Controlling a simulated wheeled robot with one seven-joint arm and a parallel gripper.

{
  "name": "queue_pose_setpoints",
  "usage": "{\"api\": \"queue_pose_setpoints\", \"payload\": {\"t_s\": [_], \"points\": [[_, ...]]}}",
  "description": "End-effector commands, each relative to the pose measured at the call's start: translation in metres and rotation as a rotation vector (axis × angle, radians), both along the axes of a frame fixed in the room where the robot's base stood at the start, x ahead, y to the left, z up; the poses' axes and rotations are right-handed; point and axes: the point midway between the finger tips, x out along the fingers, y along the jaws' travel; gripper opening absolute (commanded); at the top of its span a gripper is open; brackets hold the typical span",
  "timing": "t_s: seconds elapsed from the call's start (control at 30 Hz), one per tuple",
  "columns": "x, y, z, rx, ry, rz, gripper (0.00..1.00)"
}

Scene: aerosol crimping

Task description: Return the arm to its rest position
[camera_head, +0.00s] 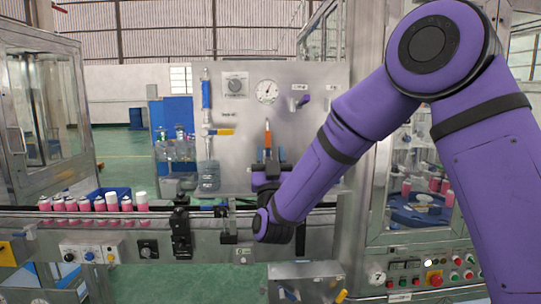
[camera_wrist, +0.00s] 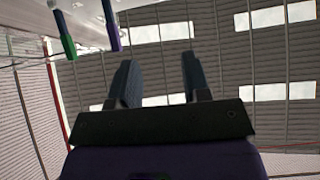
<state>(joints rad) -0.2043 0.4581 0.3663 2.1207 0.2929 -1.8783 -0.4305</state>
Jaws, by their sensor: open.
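My purple arm reaches in from the right in the head view and bends down to the conveyor area. My gripper shows in the wrist view (camera_wrist: 160,85), with two dark fingers apart and nothing between them. The wrist view behind it shows the roof and windows, so the wrist camera looks upward. In the head view the wrist is in front of the steel panel, just above the conveyor rail; the fingertips cannot be made out clearly there.
A steel panel (camera_head: 330,95) with a gauge (camera_head: 267,91) and a yellow-handled valve (camera_head: 222,132) stands close behind the arm. Pink cans (camera_head: 112,203) line the conveyor (camera_head: 150,226) at left. A glazed machine (camera_head: 420,190) stands at right, with buttons (camera_head: 434,279) below.

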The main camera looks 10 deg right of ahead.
Motion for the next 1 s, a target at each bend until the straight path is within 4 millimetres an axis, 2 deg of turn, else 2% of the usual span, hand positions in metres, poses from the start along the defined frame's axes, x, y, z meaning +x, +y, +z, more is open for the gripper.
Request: {"api": "queue_pose_setpoints", "payload": {"t_s": [0.17, 0.27, 0.4, 0.57, 0.77, 1.0], "points": [[0.001, -0.002, 0.005, -0.011, 0.022, 0.014, 0.44], [0.003, -0.007, 0.016, -0.036, 0.08, 0.046, 0.44], [0.003, -0.018, 0.033, -0.089, 0.216, 0.105, 0.44], [-0.006, -0.035, 0.044, -0.144, 0.395, 0.157, 0.44], [-0.031, -0.064, 0.047, -0.191, 0.633, 0.191, 0.44], [-0.081, -0.107, 0.037, -0.21, 0.933, 0.191, 0.44]]}}
